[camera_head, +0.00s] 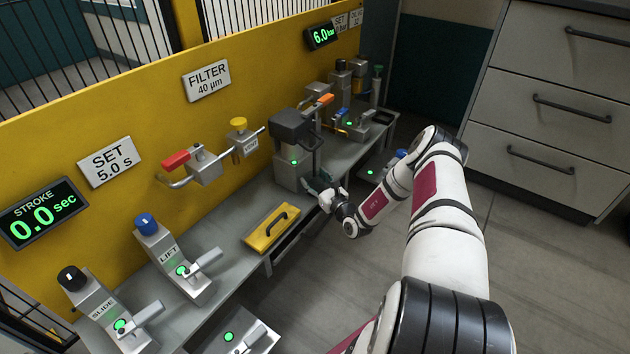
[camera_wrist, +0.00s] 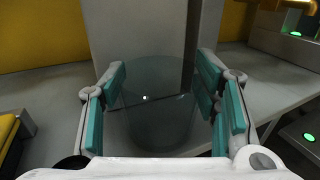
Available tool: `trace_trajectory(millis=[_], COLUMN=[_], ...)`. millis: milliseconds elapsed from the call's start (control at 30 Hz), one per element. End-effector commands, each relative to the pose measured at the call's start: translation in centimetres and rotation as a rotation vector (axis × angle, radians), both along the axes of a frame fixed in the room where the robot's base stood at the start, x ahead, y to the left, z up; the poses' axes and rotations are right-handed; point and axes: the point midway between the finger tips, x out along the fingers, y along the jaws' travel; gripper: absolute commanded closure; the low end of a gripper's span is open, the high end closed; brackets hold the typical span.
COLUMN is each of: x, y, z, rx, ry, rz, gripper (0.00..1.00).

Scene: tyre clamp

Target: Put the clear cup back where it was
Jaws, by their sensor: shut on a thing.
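The clear cup (camera_wrist: 155,115) shows in the wrist view as a dim, see-through cylinder between the teal finger pads. My gripper (camera_wrist: 162,92) is shut on its sides. In the head view my gripper (camera_head: 321,186) is at the front of the grey press-like unit (camera_head: 290,162), near the bench edge. The cup is too small and dark to make out there. In the wrist view the unit's grey column (camera_wrist: 150,40) stands right behind the cup. I cannot tell whether the cup's base touches the bench.
A yellow lid with a black handle (camera_head: 271,228) lies on the bench left of my gripper. A red-handled valve (camera_head: 192,164) and a yellow-knobbed valve (camera_head: 240,138) stick out from the yellow panel. Lever units LIFT (camera_head: 172,258) and SLIDE (camera_head: 108,312) stand nearer. Drawers (camera_head: 560,105) stand right.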

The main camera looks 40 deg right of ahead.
Motion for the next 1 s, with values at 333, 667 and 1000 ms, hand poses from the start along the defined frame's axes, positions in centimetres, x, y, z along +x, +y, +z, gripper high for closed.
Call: trace_trajectory(millis=[333,667,1000], x=[0.0,-1.5,-8.4], y=[0.0,0.0,0.4], z=[-0.2,0.3,0.4], rx=[0.000,0.001,0.003], ry=[0.001,0.003,0.004], rz=[0.000,-0.002,-0.002], gripper=[0.24,0.24,0.24])
